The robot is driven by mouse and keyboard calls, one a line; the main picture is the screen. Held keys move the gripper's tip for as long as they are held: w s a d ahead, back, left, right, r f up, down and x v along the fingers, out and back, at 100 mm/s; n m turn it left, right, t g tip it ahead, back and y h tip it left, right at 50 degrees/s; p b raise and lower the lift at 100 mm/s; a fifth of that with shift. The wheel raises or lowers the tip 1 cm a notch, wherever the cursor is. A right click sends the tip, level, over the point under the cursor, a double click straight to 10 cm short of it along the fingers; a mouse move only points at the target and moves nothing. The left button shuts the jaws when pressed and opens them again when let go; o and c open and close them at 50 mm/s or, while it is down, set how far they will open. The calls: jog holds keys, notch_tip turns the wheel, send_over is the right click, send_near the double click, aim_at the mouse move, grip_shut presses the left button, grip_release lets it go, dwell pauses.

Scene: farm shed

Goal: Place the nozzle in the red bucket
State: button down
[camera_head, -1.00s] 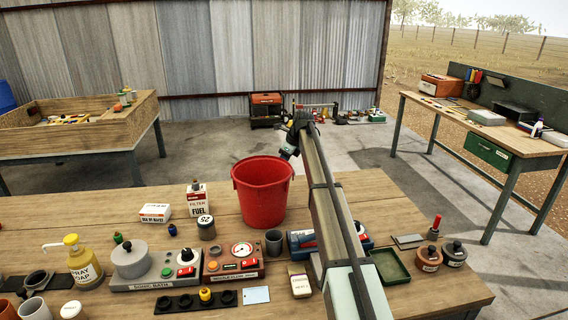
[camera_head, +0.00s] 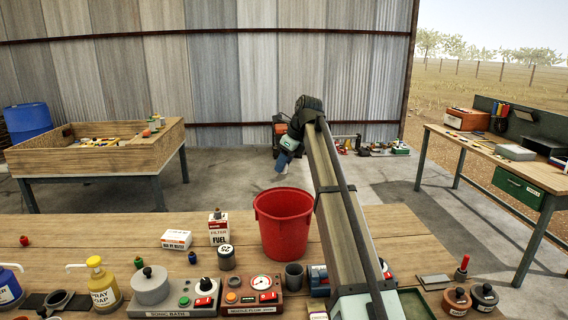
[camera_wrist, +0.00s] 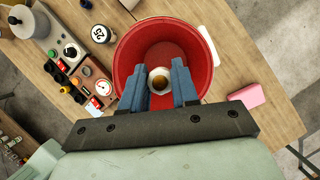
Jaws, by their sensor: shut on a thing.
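The red bucket (camera_head: 284,232) stands upright on the wooden bench in the head view. In the wrist view, its red inner wall (camera_wrist: 126,62) surrounds my fingers. My gripper (camera_head: 282,164) is raised above and behind the bucket's rim in the head view, pointing down. In the wrist view, the blue fingers of my gripper (camera_wrist: 160,88) are closed around a small round pale piece with a brownish centre, the nozzle (camera_wrist: 160,77). It appears over the bucket's opening. The nozzle cannot be made out in the head view.
A white and red filter box (camera_head: 219,230), a dark jar (camera_head: 226,258) and a gauge unit (camera_head: 253,295) stand left of the bucket. A dark cup (camera_head: 293,276) is in front of it. A pink block (camera_wrist: 247,96) lies beside the bucket in the wrist view.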

jog(key=shift+s+d+f+m, duration=0.1)
jog(key=shift+s+f+m, duration=0.5)
jog(key=shift+s, duration=0.05)
notch_tip(320, 180, down, 10)
jog(key=shift+f, duration=0.15)
dwell(0.4)
jog(key=c, duration=0.8)
grip_release()
